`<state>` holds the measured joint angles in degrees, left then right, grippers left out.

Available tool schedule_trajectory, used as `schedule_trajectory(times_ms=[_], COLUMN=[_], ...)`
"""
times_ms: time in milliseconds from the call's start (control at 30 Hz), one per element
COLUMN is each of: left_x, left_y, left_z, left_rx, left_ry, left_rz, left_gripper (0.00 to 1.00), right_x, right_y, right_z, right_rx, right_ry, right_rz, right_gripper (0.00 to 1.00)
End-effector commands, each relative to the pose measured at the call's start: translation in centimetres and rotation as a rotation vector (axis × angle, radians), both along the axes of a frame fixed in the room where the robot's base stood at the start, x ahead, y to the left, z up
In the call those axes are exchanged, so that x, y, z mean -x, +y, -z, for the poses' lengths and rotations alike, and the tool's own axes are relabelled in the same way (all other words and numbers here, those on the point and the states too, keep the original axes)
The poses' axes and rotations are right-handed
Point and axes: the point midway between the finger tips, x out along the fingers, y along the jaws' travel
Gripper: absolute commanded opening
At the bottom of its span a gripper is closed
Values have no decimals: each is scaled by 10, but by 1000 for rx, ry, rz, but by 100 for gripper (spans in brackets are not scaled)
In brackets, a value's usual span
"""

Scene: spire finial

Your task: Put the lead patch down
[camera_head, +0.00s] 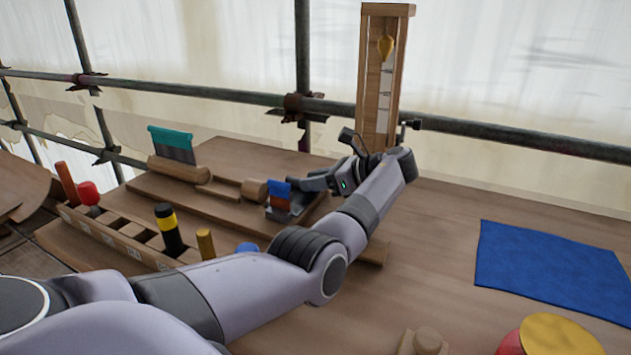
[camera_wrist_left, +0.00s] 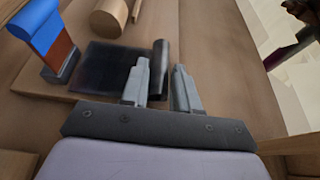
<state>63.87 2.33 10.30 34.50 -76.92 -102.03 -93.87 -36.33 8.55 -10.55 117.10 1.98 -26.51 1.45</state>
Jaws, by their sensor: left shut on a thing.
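The lead patch, a dark flat sheet (camera_wrist_left: 105,66) with a rolled or upturned edge, shows in the left wrist view against the wooden boards. My left gripper (camera_wrist_left: 158,86) has its two fingers at the patch's right edge and is shut on it. I cannot tell whether the patch touches the wood beneath. In the head view, my left gripper (camera_head: 318,181) is over the right end of the wooden stand, and the patch is largely hidden there. My right gripper is not in view.
A blue-topped brown block (camera_head: 279,195) stands close to the gripper; it also shows in the left wrist view (camera_wrist_left: 40,32). A teal-topped piece (camera_head: 173,143) and a slotted wooden rack (camera_head: 118,235) are left. A plumb-bob frame (camera_head: 378,90) stands behind. A blue mat (camera_head: 550,268) lies right, empty.

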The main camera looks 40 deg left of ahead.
Motion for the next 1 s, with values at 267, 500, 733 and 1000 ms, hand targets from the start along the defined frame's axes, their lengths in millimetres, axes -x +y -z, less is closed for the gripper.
schedule_trajectory(times_ms=[267,500,733,1000], left_x=[0,0,-7,-17], left_y=[0,0,-20,-53], left_z=[1,1,-9,-22], left_rx=[0,0,1,1], left_ry=[0,-1,-2,0], left_rz=[0,0,4,1], left_gripper=[55,55,55,55], right_x=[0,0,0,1], right_y=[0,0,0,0], right_z=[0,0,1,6], right_rx=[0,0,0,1], right_ry=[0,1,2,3], right_rz=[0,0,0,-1], right_gripper=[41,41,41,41])
